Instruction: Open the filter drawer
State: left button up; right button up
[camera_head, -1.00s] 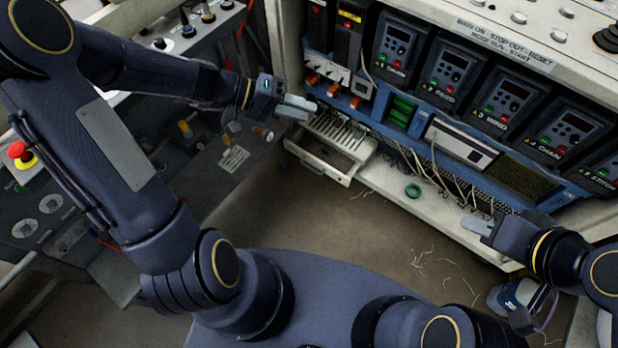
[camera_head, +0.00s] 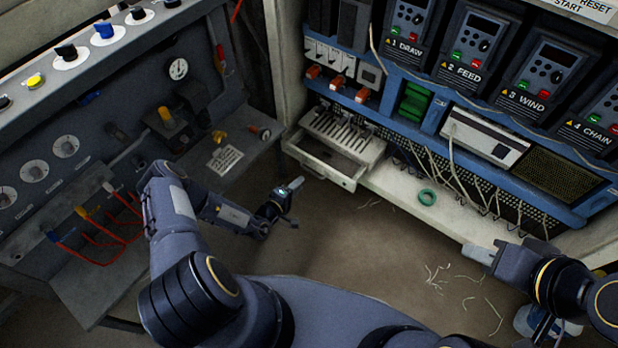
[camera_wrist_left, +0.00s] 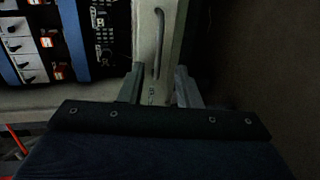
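The drawer (camera_head: 340,176) is a pale shallow tray at the lower left of the cabinet, standing partly out, with dark slots behind its open top. Its front carries a handle, which shows in the left wrist view as a curved bar (camera_wrist_left: 158,45) on the pale drawer front (camera_wrist_left: 145,35). My left gripper (camera_head: 291,197) is low, in front and left of the drawer. In the left wrist view its fingers (camera_wrist_left: 158,88) are spread, with the drawer front seen between them and the handle beyond, apparently untouched. My right gripper (camera_head: 478,252) is at the right, below the cabinet ledge; its finger gap is unclear.
A green ring (camera_head: 427,197) lies on the cabinet's pale ledge (camera_head: 395,187), near hanging wires. A grey control console (camera_head: 100,150) with knobs and red hoses stands at left. Bare floor (camera_head: 350,230) with scattered string lies in front of the drawer.

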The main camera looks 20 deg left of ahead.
pick_arm(q)
jog(key=b+x, duration=0.2)
jog(key=x, duration=0.5)
jog(key=shift+b, duration=0.35)
jog(key=shift+r, duration=0.15)
grip_shut()
